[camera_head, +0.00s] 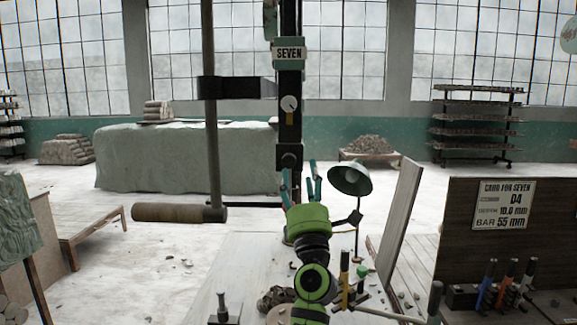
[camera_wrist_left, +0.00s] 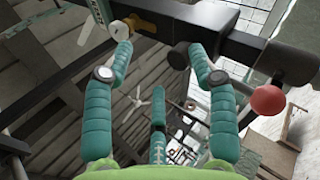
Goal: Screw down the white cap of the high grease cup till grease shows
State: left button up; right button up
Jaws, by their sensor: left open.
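The high grease cup has a round white cap (camera_head: 289,103) above a short brass-coloured body (camera_head: 289,118). It sits on the dark upright post (camera_head: 290,70) below the SEVEN sign. In the left wrist view a pale round cap (camera_wrist_left: 120,31) with a yellow part beside it shows near the left fingertip. My left gripper (camera_head: 301,180), with teal fingers, is open and empty, well below the cup in the head view. Its spread fingers also show in the left wrist view (camera_wrist_left: 160,52). I cannot make out any grease. My right gripper is not in view.
A long lever with a wooden handle (camera_head: 168,212) hangs at left. A green lamp (camera_head: 349,179) stands close right of my left gripper. A leaning board (camera_head: 396,222) and a card panel (camera_head: 503,204) are farther right.

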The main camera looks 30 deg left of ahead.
pick_arm(q)
jog(key=s+a+r+n+g+y, duration=0.3)
jog(key=a+r+n+g, duration=0.45)
jog(key=n, duration=0.55)
jog(key=n+t+h, duration=0.3)
jog(key=n+h, duration=0.1)
jog(key=h, duration=0.6)
send_near(288, 102)
jog(key=x, duration=0.4)
jog(key=shift+w+r+p, duration=0.15)
jog(key=shift+w+p, duration=0.05)
jog(key=shift+p, duration=0.2)
jog(key=p+x, duration=0.3)
jog(key=x, duration=0.2)
jog(key=shift+a, duration=0.15)
jog(key=shift+w+a+p, duration=0.3)
jog(key=shift+w+p, duration=0.15)
jog(key=shift+w, duration=0.1)
